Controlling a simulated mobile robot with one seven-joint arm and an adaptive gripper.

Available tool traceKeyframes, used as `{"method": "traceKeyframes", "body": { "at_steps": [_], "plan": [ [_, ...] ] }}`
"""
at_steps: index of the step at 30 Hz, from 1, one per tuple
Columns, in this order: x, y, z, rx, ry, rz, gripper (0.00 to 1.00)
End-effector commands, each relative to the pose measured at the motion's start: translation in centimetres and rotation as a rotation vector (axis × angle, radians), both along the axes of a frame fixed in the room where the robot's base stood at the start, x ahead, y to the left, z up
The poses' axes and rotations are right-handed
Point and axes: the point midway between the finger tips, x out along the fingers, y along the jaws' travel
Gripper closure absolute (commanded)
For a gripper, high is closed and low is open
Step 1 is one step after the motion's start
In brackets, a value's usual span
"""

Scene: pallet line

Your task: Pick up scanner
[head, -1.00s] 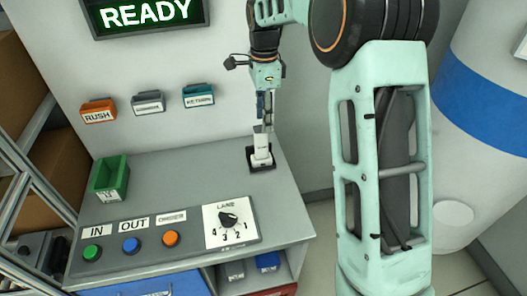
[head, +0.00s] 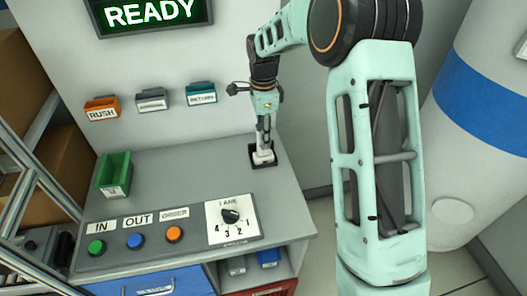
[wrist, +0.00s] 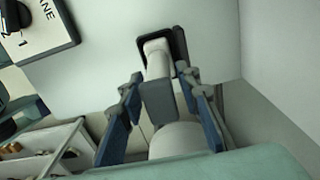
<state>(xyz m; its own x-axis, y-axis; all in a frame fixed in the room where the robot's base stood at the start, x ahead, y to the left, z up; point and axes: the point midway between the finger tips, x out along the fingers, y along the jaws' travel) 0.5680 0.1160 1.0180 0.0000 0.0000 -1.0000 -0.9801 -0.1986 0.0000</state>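The scanner (head: 263,154) is white with a grey part and stands upright in a dark cradle (head: 253,161) at the back right of the grey console. It also shows in the wrist view, with its white body (wrist: 157,62) at the cradle. My gripper (head: 264,138) is above and around the scanner's upper part, pointing down. In the wrist view my gripper (wrist: 163,84) has its blue-padded fingers apart, one on each side of the scanner. Gaps show beside the grey part, so the gripper looks open. Contact is hard to judge.
The console carries a green bin (head: 115,176), IN, OUT and ORDER buttons and a LANE dial (head: 231,217). Small labelled holders, including RUSH (head: 102,108), hang on the wall behind. Shelves with brown boxes (head: 60,180) stand left. A white-and-blue cylinder (head: 485,130) stands right.

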Motion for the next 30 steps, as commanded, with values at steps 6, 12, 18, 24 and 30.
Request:
{"method": "traceKeyframes", "body": {
  "at_steps": [6, 12, 18, 24, 30],
  "plan": [
    [0.0, 0.0, 0.0, 0.000, 0.000, 0.000, 0.96],
    [0.0, 0.0, 0.1, 0.000, 0.000, 0.000, 1.00],
    [0.1, 0.0, 0.1, 0.000, -0.002, 0.000, 1.00],
    [0.1, 0.0, 0.4, 0.000, -0.002, 0.000, 1.00],
    [0.2, 0.0, 2.3, 0.000, -0.006, 0.000, 1.00]
  ]
}}
